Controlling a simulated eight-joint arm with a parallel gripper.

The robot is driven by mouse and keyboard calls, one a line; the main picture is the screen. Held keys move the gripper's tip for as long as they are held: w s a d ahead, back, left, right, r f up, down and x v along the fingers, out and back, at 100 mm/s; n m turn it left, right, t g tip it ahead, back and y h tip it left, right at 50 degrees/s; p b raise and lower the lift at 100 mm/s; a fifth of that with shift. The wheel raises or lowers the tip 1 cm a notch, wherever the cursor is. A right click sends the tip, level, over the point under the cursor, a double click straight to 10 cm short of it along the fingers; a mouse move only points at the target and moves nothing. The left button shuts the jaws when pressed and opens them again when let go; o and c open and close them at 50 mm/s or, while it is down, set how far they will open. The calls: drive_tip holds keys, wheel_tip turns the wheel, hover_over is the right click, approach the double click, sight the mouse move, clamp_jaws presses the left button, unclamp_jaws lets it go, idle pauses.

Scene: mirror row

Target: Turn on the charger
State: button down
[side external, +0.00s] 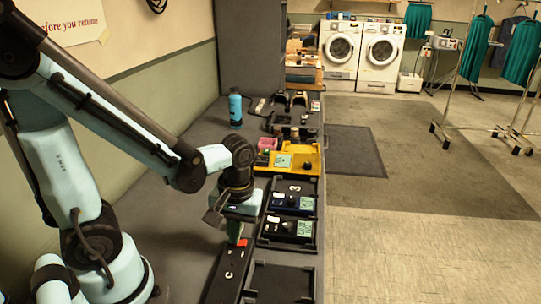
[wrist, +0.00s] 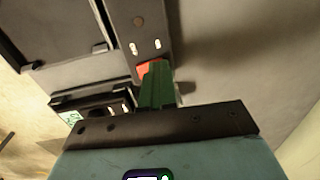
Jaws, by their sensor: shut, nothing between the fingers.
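A long black strip unit (side external: 229,270) with sockets and a red switch (side external: 242,243) lies on the grey bench. No label shows which unit is the charger. The strip also shows in the wrist view (wrist: 140,20), with its red switch (wrist: 148,68) right at my fingertips. My gripper (side external: 238,238) has green fingers, shut and empty, pointing down at the strip's red end. It also shows in the wrist view (wrist: 156,70), where the fingers partly cover the switch. I cannot tell whether they touch it or whether it is on.
Black trays with blue and dark devices (side external: 290,228) stand right of the strip. An empty black tray (side external: 282,283) is nearer. A yellow device (side external: 290,160), pink box (side external: 267,144) and blue bottle (side external: 235,109) stand farther back. The wall runs along the left.

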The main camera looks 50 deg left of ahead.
sight(244, 242)
drive_tip(key=shift+d, duration=0.1)
drive_tip(key=shift+w+d, duration=0.5)
drive_tip(key=shift+w, duration=0.05)
drive_tip(key=shift+r, duration=0.2)
wheel_tip(244, 242, up, 14)
drive_tip(key=w+d, duration=0.1)
drive_tip(key=shift+w+d+f, duration=0.15)
drive_tip(key=shift+w+d, duration=0.05)
idle(0.5)
drive_tip(key=shift+s+a, duration=0.55)
drive_tip(key=shift+a, duration=0.05)
